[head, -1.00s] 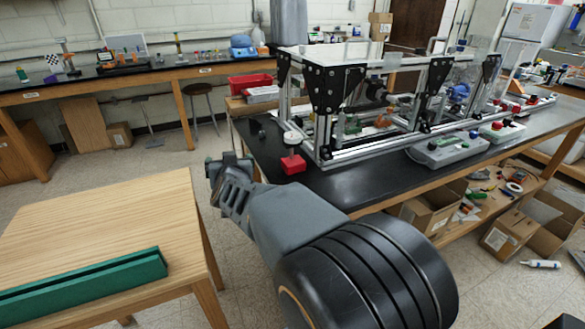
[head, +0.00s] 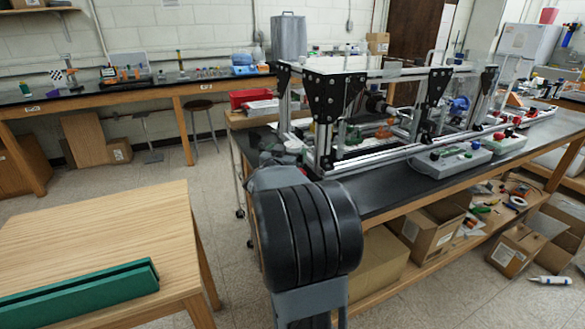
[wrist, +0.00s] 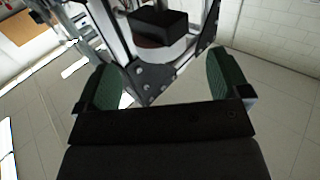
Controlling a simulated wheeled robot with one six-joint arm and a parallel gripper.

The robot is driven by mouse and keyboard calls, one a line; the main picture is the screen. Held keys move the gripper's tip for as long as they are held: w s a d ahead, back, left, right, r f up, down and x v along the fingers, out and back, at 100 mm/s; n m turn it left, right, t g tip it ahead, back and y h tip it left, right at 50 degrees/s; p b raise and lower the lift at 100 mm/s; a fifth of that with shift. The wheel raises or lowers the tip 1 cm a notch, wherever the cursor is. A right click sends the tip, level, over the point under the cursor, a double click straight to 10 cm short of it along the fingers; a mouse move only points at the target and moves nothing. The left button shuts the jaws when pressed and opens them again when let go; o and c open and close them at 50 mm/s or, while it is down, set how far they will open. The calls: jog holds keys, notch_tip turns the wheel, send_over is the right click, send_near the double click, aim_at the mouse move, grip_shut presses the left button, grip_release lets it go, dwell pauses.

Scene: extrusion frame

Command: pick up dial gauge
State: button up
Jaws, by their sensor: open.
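The dial gauge (head: 293,146) stands at the near left end of the black bench. In the head view only its pale round top shows, and my arm hides its red base. My gripper (head: 277,153) is right beside it there, mostly hidden behind my own wrist. In the wrist view my gripper (wrist: 163,78) is open, its green pads wide apart with nothing held between them. A dark block with a pale and reddish round part (wrist: 157,52) shows just beyond the pads; I cannot tell surely whether it is the gauge.
The aluminium extrusion frame (head: 327,140) with black corner plates stands close right of my gripper. Grey control boxes (head: 450,157) sit along the bench's front. A wooden table (head: 110,230) with a green channel (head: 80,290) is at the left, with open floor between.

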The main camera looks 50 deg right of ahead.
aim_at(290, 148)
jog(key=shift+x, duration=2.7)
jog(key=shift+c, duration=0.3)
grip_shut()
jog(key=shift+r, duration=0.1)
